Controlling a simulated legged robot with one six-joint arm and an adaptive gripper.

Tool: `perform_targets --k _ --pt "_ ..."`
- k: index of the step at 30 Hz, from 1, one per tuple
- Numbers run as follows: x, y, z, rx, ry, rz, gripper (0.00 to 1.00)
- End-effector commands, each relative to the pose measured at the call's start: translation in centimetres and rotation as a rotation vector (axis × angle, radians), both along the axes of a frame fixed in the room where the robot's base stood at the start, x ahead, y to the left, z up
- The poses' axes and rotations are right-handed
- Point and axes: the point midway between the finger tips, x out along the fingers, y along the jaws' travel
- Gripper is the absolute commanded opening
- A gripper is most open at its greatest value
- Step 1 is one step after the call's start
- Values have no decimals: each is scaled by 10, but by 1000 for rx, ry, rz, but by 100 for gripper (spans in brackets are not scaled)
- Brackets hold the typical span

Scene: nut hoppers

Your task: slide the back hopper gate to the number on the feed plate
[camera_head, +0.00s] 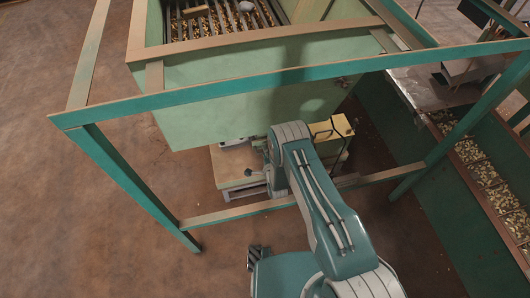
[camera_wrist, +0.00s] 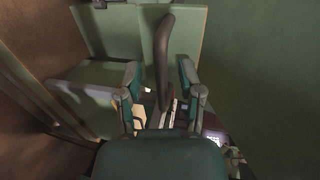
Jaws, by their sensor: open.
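A green hopper (camera_head: 235,107) stands in a teal frame, with nuts under a grate at its top. My arm reaches in under the frame's front rail to the hopper's underside, and my gripper is mostly hidden there in the head view. In the wrist view my gripper (camera_wrist: 160,85) is open. A dark upright handle (camera_wrist: 164,50), which looks like a gate lever, stands between its two fingers, with gaps on both sides. I cannot tell whether either finger touches it. A small bright plate (camera_wrist: 213,137) shows at the lower right, its marking too small to read.
The teal frame's front rail (camera_head: 210,94) and lower bar (camera_head: 240,211) are close around my arm. A yellow box (camera_head: 331,133) is right beside the arm. A pale platform (camera_head: 231,179) is below the hopper. A nut-filled trough (camera_head: 485,185) runs along the right. The floor at left is clear.

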Motion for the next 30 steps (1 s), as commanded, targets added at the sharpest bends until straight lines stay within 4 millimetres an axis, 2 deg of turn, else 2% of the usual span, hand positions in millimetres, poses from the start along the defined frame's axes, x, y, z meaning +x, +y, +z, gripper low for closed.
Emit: perform_targets --k 7,8,9,10,11,20,27,30 --pt "1 0 0 0 1 0 48" --pt "1 0 0 0 1 0 39" --pt "1 0 0 -1 1 0 22" --pt "1 0 0 -1 1 0 8" --pt "1 1 0 -1 1 0 0" --pt "-3 0 -2 -3 5 0 0" --pt "-38 -10 -4 -4 11 1 0" --pt "-48 -13 -4 -4 11 1 0"
